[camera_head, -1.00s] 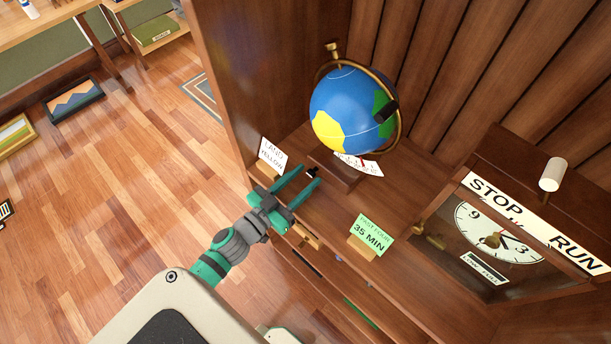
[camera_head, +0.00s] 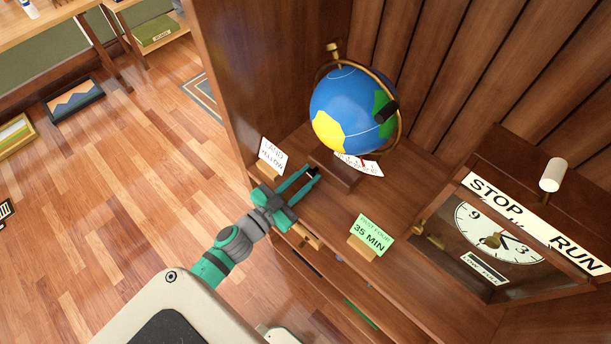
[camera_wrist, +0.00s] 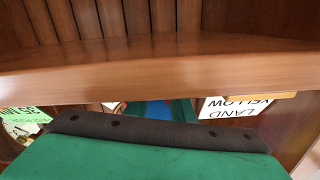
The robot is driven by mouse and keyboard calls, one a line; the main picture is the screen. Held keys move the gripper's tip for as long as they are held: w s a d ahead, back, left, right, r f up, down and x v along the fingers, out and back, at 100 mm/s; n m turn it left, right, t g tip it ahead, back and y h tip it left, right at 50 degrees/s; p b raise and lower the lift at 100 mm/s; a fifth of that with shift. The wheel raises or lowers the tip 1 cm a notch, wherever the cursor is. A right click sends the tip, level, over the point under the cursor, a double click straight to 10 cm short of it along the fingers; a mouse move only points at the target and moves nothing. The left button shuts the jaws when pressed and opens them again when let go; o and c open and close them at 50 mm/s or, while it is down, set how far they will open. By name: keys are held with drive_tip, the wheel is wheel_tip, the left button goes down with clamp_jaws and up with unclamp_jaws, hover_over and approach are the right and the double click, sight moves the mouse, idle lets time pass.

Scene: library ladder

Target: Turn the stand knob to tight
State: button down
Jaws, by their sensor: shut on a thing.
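The globe (camera_head: 345,108) is blue with yellow and green land, in a brass ring on a wooden stand (camera_head: 335,180). The small dark stand knob (camera_head: 314,170) is on the front left of the stand, mostly hidden by my fingertips. My gripper (camera_head: 315,174) reaches over the shelf edge, with its teal fingers shut on the knob. A white scale card (camera_head: 358,163) with a red mark sits at the stand; its writing is too small to read. The wrist view shows my green gripper body, and a wooden edge (camera_wrist: 160,75) hides most of the globe.
A "LAND YELLOW" card (camera_head: 271,156) stands just left of my gripper. A green "35 MIN" card (camera_head: 371,236) stands to the right. Further right is a clock (camera_head: 498,232) under a STOP/RUN strip (camera_head: 535,225). The cabinet side wall (camera_head: 245,80) rises at the left.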

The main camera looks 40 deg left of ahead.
drive_tip(key=shift+m, duration=1)
drive_tip(key=c, duration=1.6)
unclamp_jaws()
drive_tip(key=shift+w, duration=0.1)
drive_tip(key=shift+o, duration=0.2)
drive_tip(key=shift+s+a, duration=0.15)
drive_tip(key=shift+s, duration=0.5)
drive_tip(key=s, duration=0.9)
drive_tip(key=shift+s+a, duration=0.25)
drive_tip(key=shift+s, duration=0.05)
